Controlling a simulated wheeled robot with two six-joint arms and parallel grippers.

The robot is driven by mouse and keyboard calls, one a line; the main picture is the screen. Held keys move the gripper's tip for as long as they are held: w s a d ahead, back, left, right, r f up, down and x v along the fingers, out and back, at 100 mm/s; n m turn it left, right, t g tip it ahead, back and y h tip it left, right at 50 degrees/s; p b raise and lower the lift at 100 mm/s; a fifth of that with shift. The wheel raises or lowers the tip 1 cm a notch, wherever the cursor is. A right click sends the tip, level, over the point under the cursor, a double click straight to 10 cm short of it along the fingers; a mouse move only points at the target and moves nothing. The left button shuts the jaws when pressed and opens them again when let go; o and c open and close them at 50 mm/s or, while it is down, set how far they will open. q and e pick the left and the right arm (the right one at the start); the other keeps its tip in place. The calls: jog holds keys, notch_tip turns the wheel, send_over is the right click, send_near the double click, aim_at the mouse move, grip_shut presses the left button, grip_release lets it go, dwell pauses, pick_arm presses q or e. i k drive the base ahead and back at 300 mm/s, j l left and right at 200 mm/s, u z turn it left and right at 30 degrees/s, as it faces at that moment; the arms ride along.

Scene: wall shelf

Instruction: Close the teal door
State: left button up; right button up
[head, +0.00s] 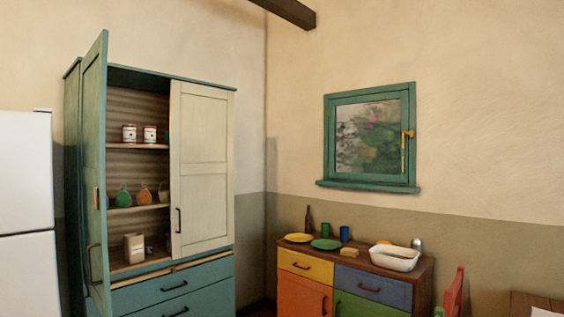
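The teal door (95,175) is the left door of a tall teal cabinet (72,180). It stands wide open, swung out toward me, with a dark handle (92,265) low on it. The cabinet's right door (203,165) is cream, with a dark handle, and looks shut. Through the open left side I see shelves with red-and-white cans (129,133), green and orange rounded items (123,196), and a pale box (134,248). Neither of my grippers is in view.
A white fridge (28,215) stands left of the cabinet, near the open door. Teal drawers (175,285) are below the doors. A colourful sideboard (355,288) with plates and a white basin (396,259) stands to the right. A red chair (452,295) is at lower right.

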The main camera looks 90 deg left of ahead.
aim_at(93, 66)
jog(key=u, duration=1.7)
